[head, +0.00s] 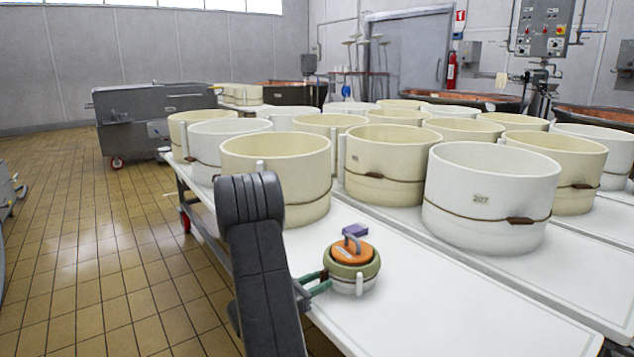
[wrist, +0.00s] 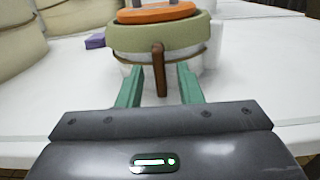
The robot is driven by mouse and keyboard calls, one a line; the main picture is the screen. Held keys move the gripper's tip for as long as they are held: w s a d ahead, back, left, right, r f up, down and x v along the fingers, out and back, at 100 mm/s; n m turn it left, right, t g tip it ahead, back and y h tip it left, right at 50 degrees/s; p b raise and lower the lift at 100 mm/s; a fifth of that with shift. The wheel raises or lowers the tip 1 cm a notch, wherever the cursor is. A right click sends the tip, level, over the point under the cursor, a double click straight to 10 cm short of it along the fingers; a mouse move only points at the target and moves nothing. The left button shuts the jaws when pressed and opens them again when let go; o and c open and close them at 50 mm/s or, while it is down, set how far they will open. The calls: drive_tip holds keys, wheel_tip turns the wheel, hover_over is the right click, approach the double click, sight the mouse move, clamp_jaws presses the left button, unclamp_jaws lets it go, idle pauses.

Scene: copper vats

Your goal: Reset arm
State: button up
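My gripper (head: 318,282) reaches in from the left, low over the white table, with its two green fingers pointing at a small round pot. The pot is white below with an olive-green band (head: 352,268), and an orange lid (head: 352,250) with a grey handle sits on top. In the wrist view, my gripper (wrist: 160,84) has its fingers apart, with a clear gap between them. A brown strap (wrist: 159,68) hangs down the pot's front between the fingers. I cannot tell whether the fingertips touch the pot. The pot stands upright on the table.
Large cream and white tubs, one marked 207 (head: 490,200), crowd the white table (head: 450,300) behind. A grey machine (head: 130,115) stands back left. The tiled floor at left is mostly clear.

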drive_tip(key=p+v, duration=0.4)
drive_tip(key=v, duration=1)
drive_tip(key=b+x, duration=0.4)
drive_tip(key=x, duration=1)
drive_tip(key=shift+d, duration=0.2)
drive_tip(key=shift+a+r+n+p, duration=0.15)
drive_tip(key=shift+r+n+p, duration=0.05)
drive_tip(key=shift+n+p, duration=1.15)
drive_tip(key=shift+n, duration=0.15)
drive_tip(key=n+p, duration=0.2)
drive_tip(key=n, duration=0.1)
drive_tip(key=shift+n, duration=0.3)
drive_tip(key=shift+f+n+p, duration=0.2)
drive_tip(key=shift+n+p, duration=0.45)
drive_tip(key=shift+n, duration=1.15)
